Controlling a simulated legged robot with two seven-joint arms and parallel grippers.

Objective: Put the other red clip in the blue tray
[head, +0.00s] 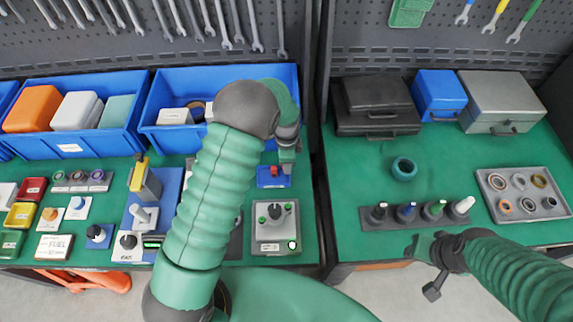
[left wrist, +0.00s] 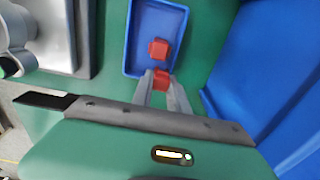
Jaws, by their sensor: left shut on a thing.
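The small blue tray (head: 262,184) lies on the green mat. It also shows in the left wrist view (left wrist: 155,17). One red clip (left wrist: 158,49) rests in the tray. My left gripper (head: 287,168) is at the right side of the tray, pointing down. In the left wrist view its fingers (left wrist: 161,88) are shut on the other red clip (left wrist: 161,79), at the tray's near end. I cannot tell whether this clip touches the tray. My right gripper (head: 432,268) hangs in front of the right bench's edge; its jaws are unclear.
A large blue bin (head: 282,82) stands behind my left gripper. A grey device with knobs (head: 275,235) stands just in front of the tray. The right bench holds a rack of bottles (head: 420,219) and a tray of rings (head: 528,215).

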